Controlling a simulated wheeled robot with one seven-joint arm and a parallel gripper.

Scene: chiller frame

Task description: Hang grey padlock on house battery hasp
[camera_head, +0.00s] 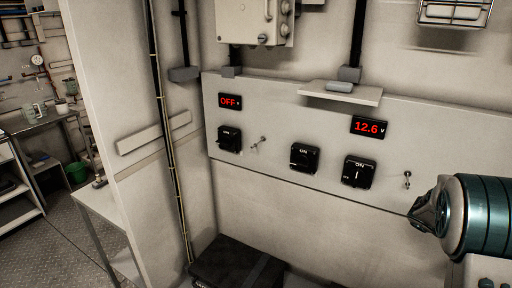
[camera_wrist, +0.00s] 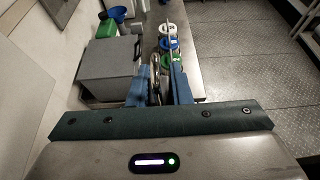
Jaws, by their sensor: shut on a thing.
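My gripper (camera_head: 419,216) is at the right of the head view, in front of the white panel and a little below the right hasp (camera_head: 407,180). A second small metal hasp (camera_head: 258,143) is on the panel beside the left switch. I cannot read which one is for the house battery. In the wrist view my gripper (camera_wrist: 160,82) has its blue fingers closed on a small metal thing, likely the grey padlock (camera_wrist: 154,66). Only a narrow loop-like part of it shows; the fingers hide the rest. In the head view I cannot make out the padlock clearly.
The panel (camera_head: 225,174) carries black rotary switches (camera_head: 304,157) and red displays, "OFF" (camera_head: 230,101) and "12.6" (camera_head: 369,127). A small shelf (camera_head: 345,95) juts out above. A black box (camera_head: 238,264) stands below. The wrist view shows a grey box (camera_wrist: 108,72) and spools (camera_wrist: 168,44) on a bench.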

